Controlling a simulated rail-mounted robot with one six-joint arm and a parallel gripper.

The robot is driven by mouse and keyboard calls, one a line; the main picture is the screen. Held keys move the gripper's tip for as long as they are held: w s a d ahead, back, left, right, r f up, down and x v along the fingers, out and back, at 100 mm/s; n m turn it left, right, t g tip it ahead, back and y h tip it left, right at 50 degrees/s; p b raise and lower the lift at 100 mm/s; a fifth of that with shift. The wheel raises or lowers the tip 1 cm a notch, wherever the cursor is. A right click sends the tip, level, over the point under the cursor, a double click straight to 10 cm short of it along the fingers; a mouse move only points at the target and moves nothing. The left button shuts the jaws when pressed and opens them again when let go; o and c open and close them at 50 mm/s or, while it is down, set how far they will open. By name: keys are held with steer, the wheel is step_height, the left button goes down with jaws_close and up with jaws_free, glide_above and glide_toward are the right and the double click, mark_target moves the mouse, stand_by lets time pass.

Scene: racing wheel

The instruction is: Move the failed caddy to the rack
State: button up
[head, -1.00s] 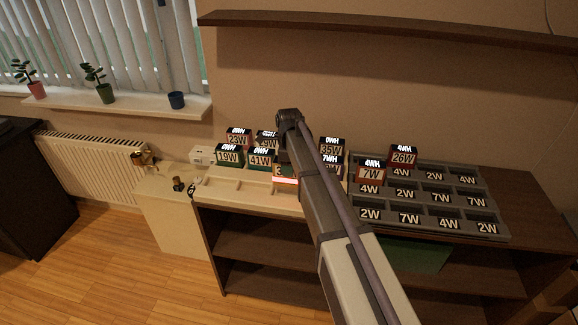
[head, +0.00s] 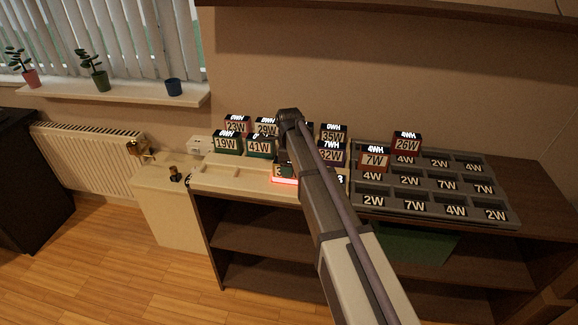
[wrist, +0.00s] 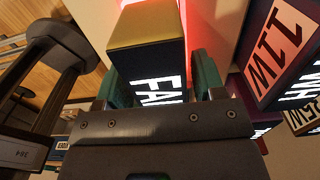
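The failed caddy (wrist: 146,28) shows in the wrist view with a yellowish face, a dark side and white letters starting "FAI". A red glow lies around it. My gripper (wrist: 165,82) has its two teal fingers on either side of this caddy; whether they press on it I cannot tell. In the head view the red-lit place (head: 284,181) is on the pale charging tray (head: 215,180), and my arm hides most of the caddy and my fingertips. The grey rack (head: 512,220) stands to the right, with labelled slots.
Caddies marked 19W (head: 227,143), 41W (head: 259,146) and 32W (head: 331,152) stand close around my gripper on the tray. Caddies 7W (head: 374,160) and 26W (head: 407,144) sit in the rack's back left. A wall shelf (head: 400,18) hangs above.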

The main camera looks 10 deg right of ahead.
steer(key=shift+o, duration=1)
step_height(320, 180, up, 11)
steer(key=p, duration=1)
steer(key=shift+f+p, duration=0.1)
steer(key=shift+p, duration=0.3)
